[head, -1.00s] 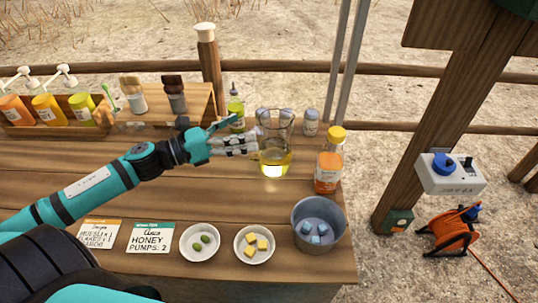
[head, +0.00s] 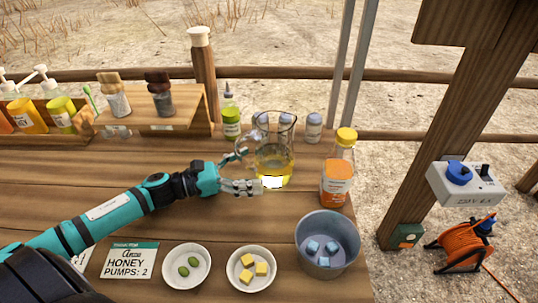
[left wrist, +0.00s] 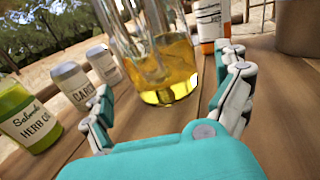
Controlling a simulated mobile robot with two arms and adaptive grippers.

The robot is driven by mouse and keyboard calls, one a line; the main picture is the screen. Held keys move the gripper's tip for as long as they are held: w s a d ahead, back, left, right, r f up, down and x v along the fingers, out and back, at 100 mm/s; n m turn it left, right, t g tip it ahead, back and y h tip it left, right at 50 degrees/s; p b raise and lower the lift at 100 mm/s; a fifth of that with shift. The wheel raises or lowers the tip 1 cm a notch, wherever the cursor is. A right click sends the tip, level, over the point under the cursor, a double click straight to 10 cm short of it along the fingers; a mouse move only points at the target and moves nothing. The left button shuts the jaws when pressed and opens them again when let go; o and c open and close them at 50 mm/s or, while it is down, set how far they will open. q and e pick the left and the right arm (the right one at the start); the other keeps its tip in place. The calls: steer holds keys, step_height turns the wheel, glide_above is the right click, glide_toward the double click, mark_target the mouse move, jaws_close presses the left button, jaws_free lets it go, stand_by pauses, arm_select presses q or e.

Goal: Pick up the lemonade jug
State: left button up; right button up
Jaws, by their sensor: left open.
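The lemonade jug (head: 273,160) is a clear glass jug with yellow liquid in its lower part. It stands upright on the wooden counter, left of an orange bottle. In the left wrist view the jug (left wrist: 165,75) stands just beyond my fingers, around the middle of the gap. My left gripper (head: 250,170) is open at the jug's left side, one finger toward the back and one toward the front. In the left wrist view my left gripper (left wrist: 170,85) has its fingers spread and holds nothing. I cannot tell whether a finger touches the glass. My right gripper is not in view.
The orange bottle (head: 337,172) stands close on the jug's right. A green bottle (head: 231,115) and small jars (head: 313,127) stand behind. A grey bucket (head: 327,240), a bowl of yellow cubes (head: 251,284) and a bowl of olives (head: 187,281) are in front.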

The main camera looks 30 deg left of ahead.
mark_target(269, 161)
arm_select(q)
steer(key=p+x, duration=0.1)
steer(key=x, duration=0.3)
steer(key=shift+w+d+r, duration=0.15)
steer(key=shift+w, duration=0.05)
steer(key=shift+w+d, duration=0.3)
steer(key=c, duration=1.4)
steer(key=shift+c, duration=0.3)
steer(key=shift+r, duration=0.25)
